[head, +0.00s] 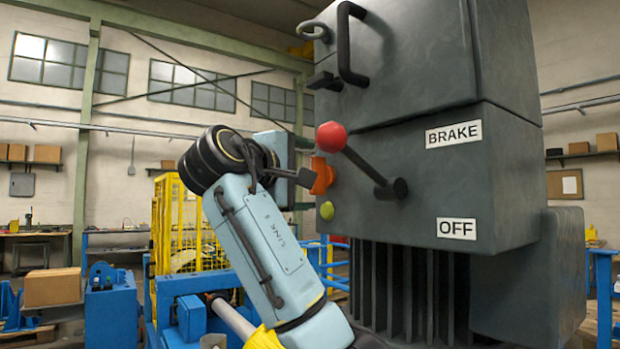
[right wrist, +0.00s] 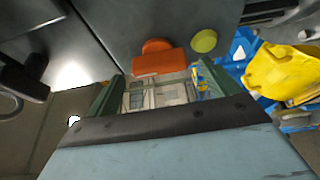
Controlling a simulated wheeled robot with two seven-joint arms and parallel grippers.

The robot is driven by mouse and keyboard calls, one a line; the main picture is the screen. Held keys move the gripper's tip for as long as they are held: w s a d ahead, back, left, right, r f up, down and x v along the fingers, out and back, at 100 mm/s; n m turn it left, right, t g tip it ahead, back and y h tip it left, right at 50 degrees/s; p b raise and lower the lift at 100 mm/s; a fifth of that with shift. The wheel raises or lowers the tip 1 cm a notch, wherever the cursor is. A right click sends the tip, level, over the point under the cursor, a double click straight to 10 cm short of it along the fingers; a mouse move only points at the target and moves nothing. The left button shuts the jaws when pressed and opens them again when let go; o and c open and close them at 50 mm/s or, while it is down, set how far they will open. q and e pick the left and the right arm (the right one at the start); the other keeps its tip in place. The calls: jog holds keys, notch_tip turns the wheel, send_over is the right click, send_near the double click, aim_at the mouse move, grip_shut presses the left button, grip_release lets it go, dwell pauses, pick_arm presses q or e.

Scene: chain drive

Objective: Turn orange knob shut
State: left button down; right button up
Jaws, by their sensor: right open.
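The orange knob (head: 322,176) sits on the left side of the dark grey brake box (head: 425,160), just left of the red-balled lever (head: 331,137). My right gripper (head: 303,162) is at the knob, coming from the left. In the right wrist view, the knob (right wrist: 160,61) shows as a flat orange bar just beyond and between the two green fingers of the open gripper (right wrist: 158,76). I cannot tell whether the fingers touch it. My left gripper is not in view.
A yellow-green button (head: 326,210) is below the knob, close to my right gripper. A black handle (head: 344,45) projects above. A yellow cage (head: 180,225) and blue machinery (head: 110,305) stand at left.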

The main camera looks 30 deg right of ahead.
jog(key=b+v, duration=0.1)
jog(key=v, duration=1)
jog(key=shift+s, duration=0.1)
